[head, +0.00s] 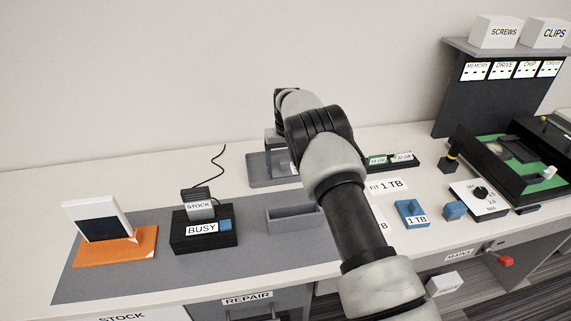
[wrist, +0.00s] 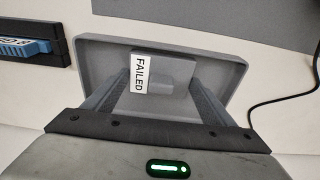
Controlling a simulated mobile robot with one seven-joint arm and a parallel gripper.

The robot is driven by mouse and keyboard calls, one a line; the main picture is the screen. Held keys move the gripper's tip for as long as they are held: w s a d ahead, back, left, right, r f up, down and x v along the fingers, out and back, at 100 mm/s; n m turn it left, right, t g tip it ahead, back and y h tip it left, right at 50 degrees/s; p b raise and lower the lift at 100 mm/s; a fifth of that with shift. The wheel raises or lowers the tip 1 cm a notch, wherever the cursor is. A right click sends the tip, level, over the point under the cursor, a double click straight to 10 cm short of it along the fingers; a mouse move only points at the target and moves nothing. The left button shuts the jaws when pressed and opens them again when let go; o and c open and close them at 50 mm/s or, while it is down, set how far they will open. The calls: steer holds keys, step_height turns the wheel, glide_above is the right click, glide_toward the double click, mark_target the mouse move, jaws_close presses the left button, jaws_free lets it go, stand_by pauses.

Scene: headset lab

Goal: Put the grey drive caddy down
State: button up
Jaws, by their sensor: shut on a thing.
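The grey drive caddy (wrist: 170,67) shows in the wrist view between the two fingers of my gripper (wrist: 161,82), which is shut on it. My gripper (head: 275,146) is above the tray there, with the caddy mostly hidden.
A black BUSY dock (head: 205,236) holds a grey STOCK caddy (head: 199,206), with a black cable behind. A tablet on an orange stand (head: 115,248) is at left. An empty grey holder (head: 290,219) sits on the grey mat (head: 130,283). A black rack (head: 405,164) is right of the tray.

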steer(key=shift+f, duration=0.2)
steer(key=o, duration=1.2)
steer(key=shift+r, duration=0.15)
